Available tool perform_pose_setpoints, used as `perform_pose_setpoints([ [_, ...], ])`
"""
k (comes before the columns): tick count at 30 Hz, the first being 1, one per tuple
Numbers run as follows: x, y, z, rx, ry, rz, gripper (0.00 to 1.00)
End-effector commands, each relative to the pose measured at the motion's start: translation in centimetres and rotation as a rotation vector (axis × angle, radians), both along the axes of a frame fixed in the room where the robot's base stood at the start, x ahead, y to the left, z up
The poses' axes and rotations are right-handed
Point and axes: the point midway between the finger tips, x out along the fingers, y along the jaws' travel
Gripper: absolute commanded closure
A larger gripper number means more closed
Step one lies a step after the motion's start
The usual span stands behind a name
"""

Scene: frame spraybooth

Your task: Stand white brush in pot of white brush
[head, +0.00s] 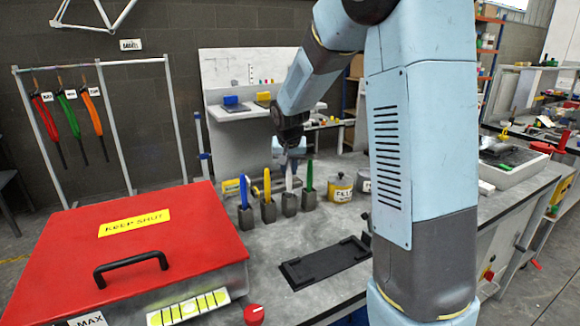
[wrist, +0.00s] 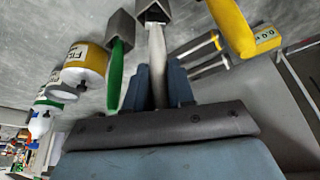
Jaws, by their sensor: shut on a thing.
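The white brush (head: 289,178) is upright in my gripper (head: 291,152), which is shut on its handle; it also shows in the wrist view (wrist: 157,58) between the blue-grey fingers (wrist: 162,88). Its lower end meets the mouth of a dark square pot (head: 289,205), seen also in the wrist view (wrist: 152,10). How deep it sits inside is hidden. The green brush (head: 309,175) stands in the pot (head: 309,201) just to the right. A blue brush (head: 244,190) stands in the leftmost pot (head: 245,217).
A yellow item (head: 267,183) shows at another pot (head: 268,212), left of the white brush. A yellow-labelled tin (head: 340,190) stands right of the green brush. A red-lidded box (head: 130,250) fills the left. A black tray (head: 325,263) lies in front on grey bench.

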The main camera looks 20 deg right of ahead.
Motion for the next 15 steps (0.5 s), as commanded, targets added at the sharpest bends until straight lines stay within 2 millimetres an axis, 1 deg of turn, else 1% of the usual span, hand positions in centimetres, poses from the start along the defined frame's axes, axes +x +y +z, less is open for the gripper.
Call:
perform_pose_setpoints([
  [15, -0.02, 0.04, -0.87, 0.0, 0.0, 0.0, 1.0],
])
